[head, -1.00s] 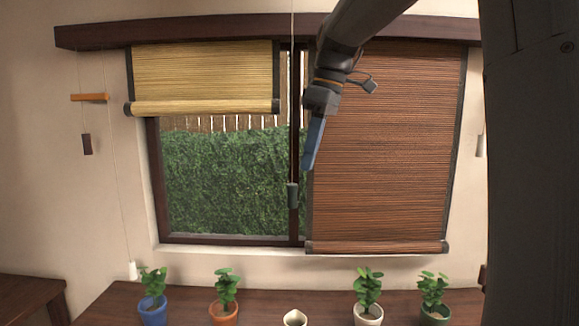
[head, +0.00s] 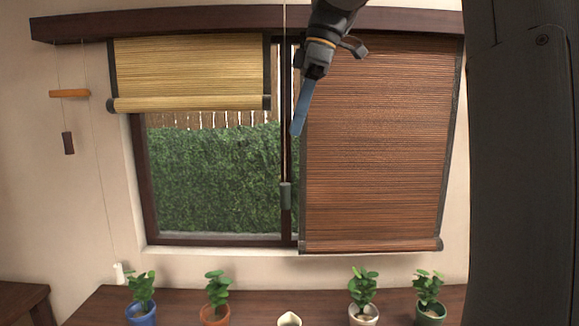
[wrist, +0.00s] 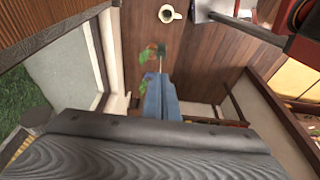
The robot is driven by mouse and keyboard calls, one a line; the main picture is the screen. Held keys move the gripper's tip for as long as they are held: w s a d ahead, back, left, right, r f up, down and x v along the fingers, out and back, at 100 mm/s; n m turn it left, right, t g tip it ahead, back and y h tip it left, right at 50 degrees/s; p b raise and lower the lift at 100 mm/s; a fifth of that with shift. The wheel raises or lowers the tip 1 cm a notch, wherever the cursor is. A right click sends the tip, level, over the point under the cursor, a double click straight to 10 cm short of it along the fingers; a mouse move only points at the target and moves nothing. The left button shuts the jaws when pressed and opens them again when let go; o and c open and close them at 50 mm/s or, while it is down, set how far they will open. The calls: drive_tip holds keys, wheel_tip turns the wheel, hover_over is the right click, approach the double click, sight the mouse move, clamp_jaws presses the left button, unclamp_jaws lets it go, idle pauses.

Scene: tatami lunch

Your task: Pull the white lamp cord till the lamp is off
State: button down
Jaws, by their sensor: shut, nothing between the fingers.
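My gripper (head: 297,132) is shut and empty, its blue fingers pointing down in front of the window's middle post. The fingers also show in the wrist view (wrist: 160,98). A pale cord (head: 285,70) hangs from above, just left of my gripper, and ends in a grey cylindrical pull (head: 285,196) lower than my fingertips. A thin cord at the left ends in a white pull (head: 119,273) near the blue pot. I cannot tell from the picture which cord works the lamp. No lamp shows in the head view.
A raised yellow blind (head: 190,75) and a lowered brown blind (head: 375,140) cover the window. An orange bar (head: 69,93) and a dark red pull (head: 68,143) hang at left. Potted plants (head: 217,287) and a white cup (head: 289,319) line the wooden table (head: 255,303).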

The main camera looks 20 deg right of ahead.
drive_tip(key=p, duration=0.2)
hover_over(289, 184)
wheel_tip(289, 184, down, 9)
drive_tip(key=shift+r, duration=0.1)
drive_tip(key=shift+w+f+p, duration=0.1)
drive_tip(key=shift+f+p, duration=0.25)
drive_tip(key=shift+f, duration=0.4)
wheel_tip(289, 184, down, 4)
drive_tip(key=shift+f+b, duration=0.15)
drive_tip(key=shift+b, duration=1)
